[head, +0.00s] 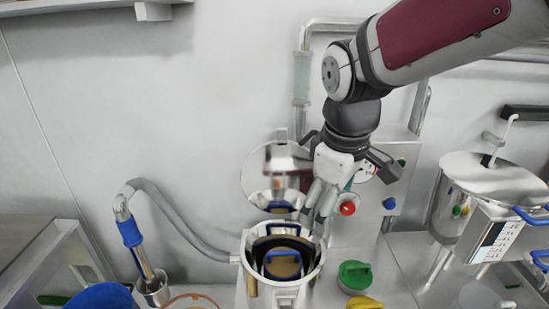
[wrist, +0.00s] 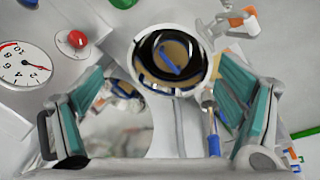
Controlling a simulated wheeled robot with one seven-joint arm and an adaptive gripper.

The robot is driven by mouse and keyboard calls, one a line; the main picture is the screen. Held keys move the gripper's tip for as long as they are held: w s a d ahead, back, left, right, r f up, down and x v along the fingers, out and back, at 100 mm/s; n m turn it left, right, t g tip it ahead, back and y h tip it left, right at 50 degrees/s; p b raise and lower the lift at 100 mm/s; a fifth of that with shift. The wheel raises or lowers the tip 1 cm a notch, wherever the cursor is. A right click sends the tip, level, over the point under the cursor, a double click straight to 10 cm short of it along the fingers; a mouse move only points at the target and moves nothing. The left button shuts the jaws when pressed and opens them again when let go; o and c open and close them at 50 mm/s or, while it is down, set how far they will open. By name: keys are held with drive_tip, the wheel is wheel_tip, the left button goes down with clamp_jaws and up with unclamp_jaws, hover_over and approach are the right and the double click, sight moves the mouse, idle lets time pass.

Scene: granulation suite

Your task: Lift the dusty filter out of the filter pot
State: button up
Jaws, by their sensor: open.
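The filter pot (head: 248,275) is a shiny metal vessel, open at the top, at the lower middle of the head view. Inside its rim sits the filter (head: 285,270), a tan disc with a dark surround and a blue handle across it. In the wrist view the pot (wrist: 207,65) is at the upper middle, with the filter (wrist: 186,53) and its slanting blue handle inside. My gripper (head: 317,210) is open and empty, above the pot's right rear rim in the head view. In the wrist view its teal-padded fingers (wrist: 165,110) are wide apart. The filter's underside is hidden.
A mirror-like round lid (head: 257,180) stands open behind the pot. A panel with a red button (head: 348,208) is close behind my gripper. A hose with a blue grip (head: 131,233) stands left. A green knobbed part (head: 355,276) lies right, before a metal vessel (head: 455,200).

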sight(281, 251)
drive_tip(key=w+a+f+n, duration=0.2)
drive_tip(key=f, duration=0.4)
drive_tip(key=w+a+f+n+g+b, duration=0.1)
drive_tip(key=w+a+f+n, duration=0.1)
drive_tip(key=f, duration=0.5)
drive_tip(key=w+a+f+n+g+b, duration=0.1)
drive_tip(key=w+a+f+n, duration=0.1)
drive_tip(key=w+a+f, duration=0.2)
wheel_tip(281, 251, down, 3)
drive_tip(key=shift+w+a+f, duration=0.1)
drive_tip(key=shift+w+a, duration=0.05)
drive_tip(key=shift+w+f, duration=0.1)
drive_tip(key=shift+f, duration=3)
drive_tip(key=c, duration=0.9)
